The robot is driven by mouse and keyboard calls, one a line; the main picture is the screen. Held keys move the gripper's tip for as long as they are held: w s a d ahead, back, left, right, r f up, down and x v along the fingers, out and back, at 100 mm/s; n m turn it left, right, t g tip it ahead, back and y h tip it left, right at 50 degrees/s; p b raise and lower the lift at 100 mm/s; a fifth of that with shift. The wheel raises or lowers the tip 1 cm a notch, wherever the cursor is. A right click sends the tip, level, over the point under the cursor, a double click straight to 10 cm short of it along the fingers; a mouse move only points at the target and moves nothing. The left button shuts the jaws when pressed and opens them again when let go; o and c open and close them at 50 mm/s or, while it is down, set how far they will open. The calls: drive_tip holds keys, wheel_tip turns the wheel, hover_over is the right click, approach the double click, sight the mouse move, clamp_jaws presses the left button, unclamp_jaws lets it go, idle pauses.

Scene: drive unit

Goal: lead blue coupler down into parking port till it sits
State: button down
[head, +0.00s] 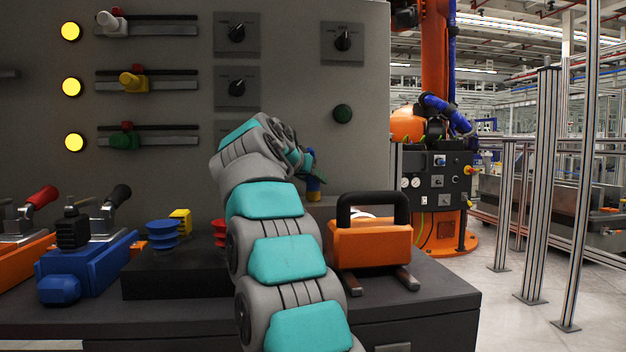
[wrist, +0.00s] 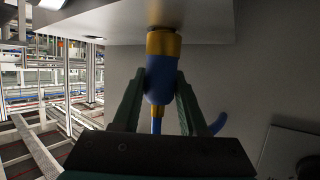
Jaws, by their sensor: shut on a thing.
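The blue coupler (wrist: 160,82) has a brass collar and sits between the two dark green fingers of my gripper (wrist: 159,76) in the wrist view. My gripper is shut on its blue body. The collar end meets or nearly meets a pale ledge (wrist: 110,22); I cannot tell how deep it sits. The parking port is hidden behind the collar. In the head view the coupler (head: 313,187) shows small and upright, collar down, at the panel's lower right. My gripper (head: 309,166) is partly hidden by my arm there.
A blue hose (wrist: 218,123) curves beside the right finger. The grey panel (head: 290,60) rises behind.

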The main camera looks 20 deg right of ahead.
idle(0.4)
drive_tip(key=shift+c, duration=1.8)
unclamp_jaws()
drive_tip(key=shift+f, duration=0.1)
drive_tip(key=shift+a, duration=0.1)
